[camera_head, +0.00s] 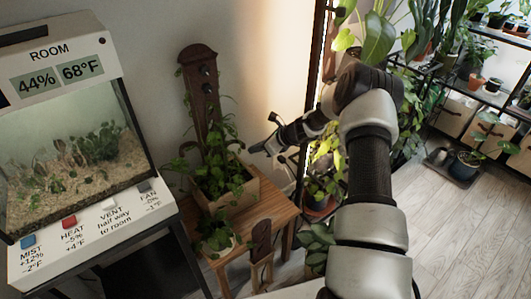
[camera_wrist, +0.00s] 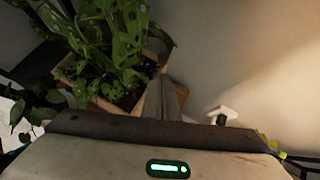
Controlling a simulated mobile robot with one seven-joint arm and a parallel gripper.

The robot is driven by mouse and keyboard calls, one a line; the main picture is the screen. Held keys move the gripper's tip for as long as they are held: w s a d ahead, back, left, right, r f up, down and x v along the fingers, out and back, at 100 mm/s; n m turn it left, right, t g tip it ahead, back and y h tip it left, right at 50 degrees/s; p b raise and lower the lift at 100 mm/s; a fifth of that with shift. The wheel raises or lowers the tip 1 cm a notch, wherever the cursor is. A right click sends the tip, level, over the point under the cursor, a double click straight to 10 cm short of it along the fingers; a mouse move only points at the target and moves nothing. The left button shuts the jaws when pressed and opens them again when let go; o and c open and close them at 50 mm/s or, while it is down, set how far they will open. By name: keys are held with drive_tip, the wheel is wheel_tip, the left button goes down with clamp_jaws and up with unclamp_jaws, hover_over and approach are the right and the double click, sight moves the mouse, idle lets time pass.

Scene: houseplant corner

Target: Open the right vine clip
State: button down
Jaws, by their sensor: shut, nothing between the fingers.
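A dark wooden wall board (camera_head: 197,70) rises behind a planter in the head view, with small dark round fittings (camera_head: 206,71) on its front. I cannot tell whether either is a vine clip, and no right vine clip can be made out. A leafy vine (camera_head: 222,140) climbs the board from a wooden planter box (camera_head: 241,192). My gripper (camera_head: 257,148) is right of the vine, apart from the board. In the wrist view its dark fingers (camera_wrist: 166,88) are together and empty, with the vine leaves (camera_wrist: 115,45) to their left.
The planter stands on a small wooden table (camera_head: 265,218). A terrarium (camera_head: 75,145) with a button panel is at left. A small white piece (camera_wrist: 222,115) shows right of my fingers. Plant shelves (camera_head: 490,95) stand at right, and the floor (camera_head: 440,220) there has free room.

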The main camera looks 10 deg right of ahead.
drive_tip(key=shift+w+a, duration=0.4)
drive_tip(key=shift+w+d+r, duration=0.1)
drive_tip(key=shift+w+d, duration=0.1)
drive_tip(key=shift+w, duration=1.8)
drive_tip(key=shift+s, duration=0.15)
